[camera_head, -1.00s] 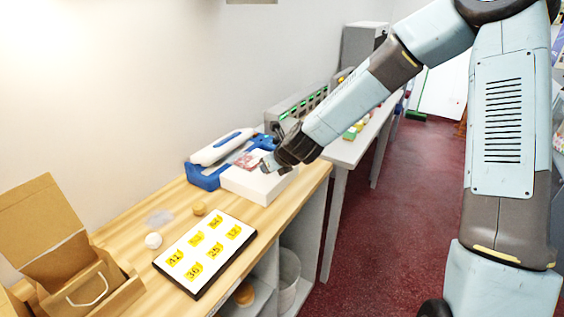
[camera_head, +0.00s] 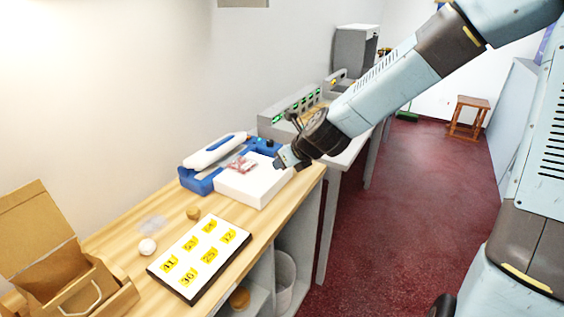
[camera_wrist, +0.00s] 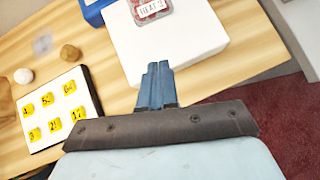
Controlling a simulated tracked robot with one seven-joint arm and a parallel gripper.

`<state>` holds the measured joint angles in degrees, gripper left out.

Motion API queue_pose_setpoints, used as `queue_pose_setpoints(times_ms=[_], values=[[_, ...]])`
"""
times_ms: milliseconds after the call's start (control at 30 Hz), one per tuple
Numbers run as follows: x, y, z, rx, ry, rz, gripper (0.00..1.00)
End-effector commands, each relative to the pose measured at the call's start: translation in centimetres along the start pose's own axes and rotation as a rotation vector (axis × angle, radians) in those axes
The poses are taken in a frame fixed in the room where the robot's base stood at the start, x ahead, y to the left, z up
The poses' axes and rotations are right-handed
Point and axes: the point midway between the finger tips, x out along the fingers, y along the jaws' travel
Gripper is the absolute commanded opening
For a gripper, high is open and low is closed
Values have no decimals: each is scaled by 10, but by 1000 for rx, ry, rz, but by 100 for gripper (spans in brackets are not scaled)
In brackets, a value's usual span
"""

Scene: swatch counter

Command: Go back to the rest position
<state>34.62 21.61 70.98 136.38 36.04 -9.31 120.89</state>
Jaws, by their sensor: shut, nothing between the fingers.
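My gripper (camera_head: 281,160) is at the right end of the wooden counter (camera_head: 127,227), just beside the right edge of a white box (camera_head: 252,187) in the head view. In the wrist view, the gripper (camera_wrist: 157,70) has its blue fingers together with nothing between them. The white box (camera_wrist: 195,50) lies beyond the fingertips there. A small clear packet with red contents (camera_head: 242,164) lies on top of the box, apart from the gripper. It also shows in the wrist view (camera_wrist: 150,10), with a printed label.
A white board with yellow number tags (camera_head: 199,257), a white ball (camera_head: 147,246) and a tan round piece (camera_head: 193,213) lie on the counter. A blue and white device (camera_head: 214,160) stands behind the box. A cardboard box (camera_head: 50,262) stands at left. Red floor (camera_head: 400,220) is open at right.

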Motion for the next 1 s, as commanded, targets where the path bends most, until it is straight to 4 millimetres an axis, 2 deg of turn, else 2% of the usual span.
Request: queue_pose_setpoints(times_ms=[233, 367, 533, 667, 867, 1000], values=[[-8, 0, 0, -5, 2, -1, 0], [-10, -1, -6, -82, 24, -7, 0], [-21, -8, -22, -355, 106, -21, 0], [-38, -17, -36, -605, 185, -24, 0], [-76, -31, -49, -962, 303, -13, 0], [-111, -39, -56, -1193, 382, 8, 0]])
